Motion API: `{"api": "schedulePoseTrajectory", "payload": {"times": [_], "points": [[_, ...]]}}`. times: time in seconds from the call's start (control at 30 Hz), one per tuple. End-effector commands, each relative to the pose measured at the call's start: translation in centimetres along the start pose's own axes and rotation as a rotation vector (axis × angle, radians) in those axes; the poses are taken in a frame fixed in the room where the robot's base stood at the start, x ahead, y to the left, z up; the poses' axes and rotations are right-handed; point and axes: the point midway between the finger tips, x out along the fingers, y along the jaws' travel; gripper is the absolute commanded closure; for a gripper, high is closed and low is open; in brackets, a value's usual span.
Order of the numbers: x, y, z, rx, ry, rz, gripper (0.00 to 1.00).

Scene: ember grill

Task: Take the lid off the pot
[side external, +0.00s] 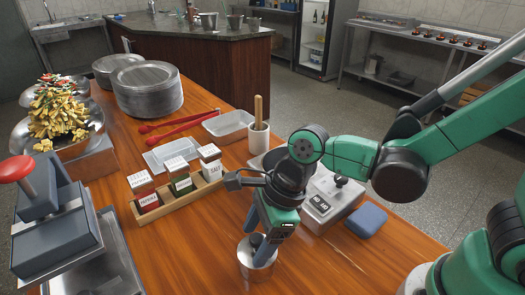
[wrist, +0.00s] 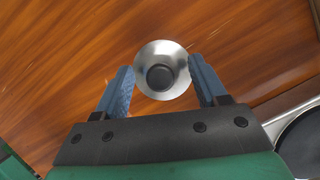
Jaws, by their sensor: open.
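A small round metal pot (side external: 256,268) stands on the wooden counter near its front edge, below my gripper (side external: 260,232). Its lid has a dark round knob, partly hidden by my fingers in the side view. In the wrist view the shiny silver lid (wrist: 150,53) with its dark knob (wrist: 160,77) is seen from above. My gripper (wrist: 161,68) is open there, its blue fingers on either side of the lid and knob. I cannot tell whether the right finger touches the rim. The lid appears to sit on the pot.
A wooden rack (side external: 180,197) of labelled spice boxes stands to the left. Bare counter surrounds the pot's left and front.

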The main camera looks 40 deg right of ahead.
Motion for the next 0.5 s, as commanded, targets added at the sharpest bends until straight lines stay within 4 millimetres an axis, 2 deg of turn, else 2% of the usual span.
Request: {"api": "schedulePoseTrajectory", "payload": {"times": [0.33,0.37,0.5], "points": [[0.3,0.03,-0.01,0.0,0.0,0.0,0.35],[0.3,0.02,-0.01,0.0,0.0,0.0,0.4],[0.29,0.02,-0.01,0.0,0.0,0.0,0.8]]}}
